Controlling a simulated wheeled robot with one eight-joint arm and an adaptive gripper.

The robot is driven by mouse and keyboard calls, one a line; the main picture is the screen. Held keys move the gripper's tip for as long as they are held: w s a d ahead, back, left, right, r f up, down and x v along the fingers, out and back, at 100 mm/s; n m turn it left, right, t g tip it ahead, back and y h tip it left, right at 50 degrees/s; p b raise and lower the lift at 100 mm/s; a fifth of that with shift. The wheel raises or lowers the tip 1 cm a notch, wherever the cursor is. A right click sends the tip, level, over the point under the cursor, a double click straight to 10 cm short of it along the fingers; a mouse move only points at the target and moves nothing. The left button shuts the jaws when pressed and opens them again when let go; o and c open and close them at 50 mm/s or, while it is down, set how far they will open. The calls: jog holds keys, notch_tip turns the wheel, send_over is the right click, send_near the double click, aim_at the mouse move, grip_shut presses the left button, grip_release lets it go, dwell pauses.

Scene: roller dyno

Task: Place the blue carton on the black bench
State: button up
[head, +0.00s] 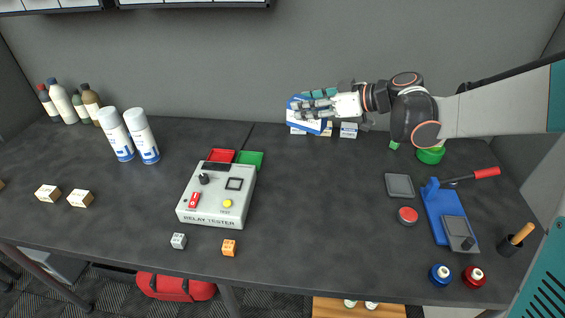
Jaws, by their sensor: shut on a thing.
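My gripper (318,101) is at the back middle of the head view, with its fingers pointing left. It is shut on the blue carton (309,125), a small blue and white box. The fingers hide part of the carton. The carton shows in front of small white boxes at the back of the black bench (310,210). I cannot tell whether the carton touches the bench top.
Small white boxes (348,130) stand along the back. A relay tester (213,215) with red and green trays (249,158) behind it is left of centre. White cans (142,135) stand farther left. A blue board (438,205) lies right. The bench middle is clear.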

notch_tip(320, 180, down, 19)
jog(key=b, duration=0.6)
jog(key=shift+r, duration=0.1)
jog(key=o, duration=1.1)
